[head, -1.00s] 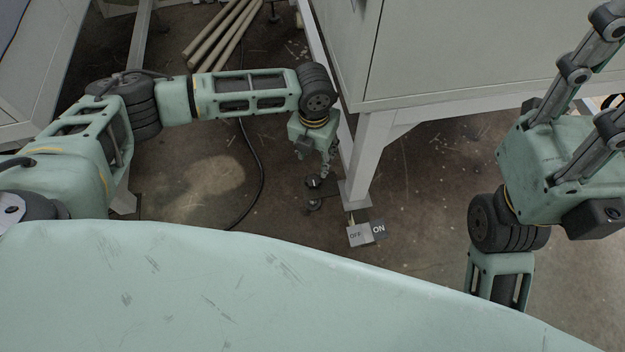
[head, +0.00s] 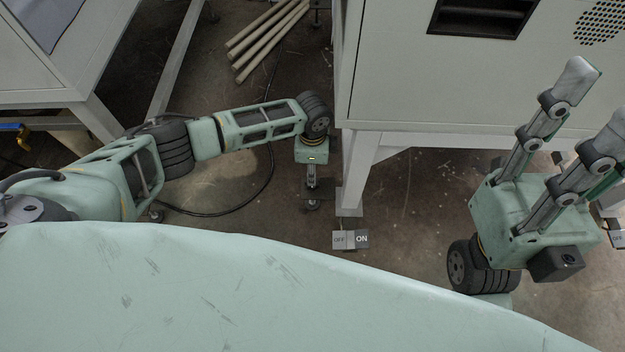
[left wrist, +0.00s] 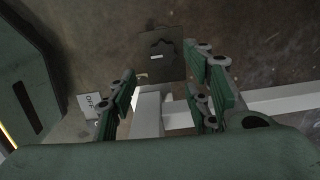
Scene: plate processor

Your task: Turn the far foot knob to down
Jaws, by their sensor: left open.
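In the left wrist view a dark lobed knob (left wrist: 158,50) with a small pale mark sits on a dark square plate (left wrist: 172,72) at the cabinet leg's foot. My left gripper (left wrist: 170,75) is open, with its green-padded fingers apart and nothing between them; the knob lies beyond the fingertips, near the middle of the gap. In the head view the left gripper (head: 312,182) points down beside the cabinet leg (head: 351,170) and largely hides what is under it. A dark round part (head: 313,205) shows just below it. My right gripper (head: 598,130) is raised, empty, with its fingers apart.
A grey OFF/ON label (head: 350,240) lies on the floor before the leg. The pale cabinet (head: 430,85) stands over the right side. A black cable (head: 240,210) curves across the floor, and several poles (head: 268,38) lie behind.

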